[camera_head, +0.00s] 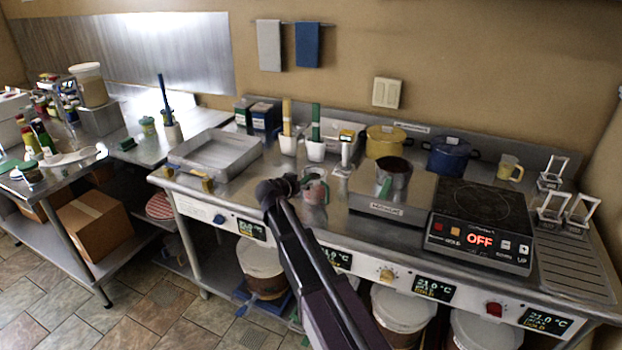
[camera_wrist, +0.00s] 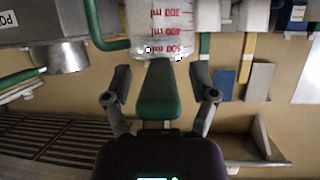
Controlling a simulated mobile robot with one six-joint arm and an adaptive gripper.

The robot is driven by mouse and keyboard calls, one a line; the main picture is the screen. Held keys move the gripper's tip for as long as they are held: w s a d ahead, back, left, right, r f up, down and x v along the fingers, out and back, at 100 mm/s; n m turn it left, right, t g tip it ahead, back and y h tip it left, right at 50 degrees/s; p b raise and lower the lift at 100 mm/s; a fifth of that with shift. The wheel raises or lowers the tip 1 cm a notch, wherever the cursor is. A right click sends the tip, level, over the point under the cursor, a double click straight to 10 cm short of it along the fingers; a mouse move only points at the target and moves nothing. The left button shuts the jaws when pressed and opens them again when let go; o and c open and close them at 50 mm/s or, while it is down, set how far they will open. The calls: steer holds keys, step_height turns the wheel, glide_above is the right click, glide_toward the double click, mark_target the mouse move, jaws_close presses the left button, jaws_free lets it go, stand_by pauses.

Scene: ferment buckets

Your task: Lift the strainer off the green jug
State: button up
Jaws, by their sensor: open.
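The clear jug with red markings and a green handle (camera_head: 315,190) stands on the steel counter. In the wrist view its clear wall (camera_wrist: 160,27) is close ahead. A wide green grip (camera_wrist: 158,98), which looks like the strainer's handle, points from the jug towards me. My gripper (camera_wrist: 160,84) is open, with one finger on each side of this grip and visible gaps to both. The strainer's bowl cannot be made out. In the head view my gripper (camera_head: 291,184) is just left of the jug, and its dark arm hides part of the counter front.
A steel pot with a green handle (camera_head: 394,173) stands right of the jug, beside a black hot plate (camera_head: 480,212). A shallow metal tray (camera_head: 215,155) lies to the left. White holders with tools (camera_head: 315,150) stand behind the jug.

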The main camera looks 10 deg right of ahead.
steer(key=shift+c, duration=0.2)
jaws_close()
steer(key=shift+r, duration=0.15)
step_height(320, 180, up, 3)
steer(key=p, duration=0.3)
steer(key=shift+r+p, duration=0.15)
steer(key=shift+p, duration=0.2)
steer(key=s+r+p, duration=0.1)
steer(key=s, duration=1.5)
steer(key=shift+d+r, duration=0.2)
steer(key=shift+d, duration=0.15)
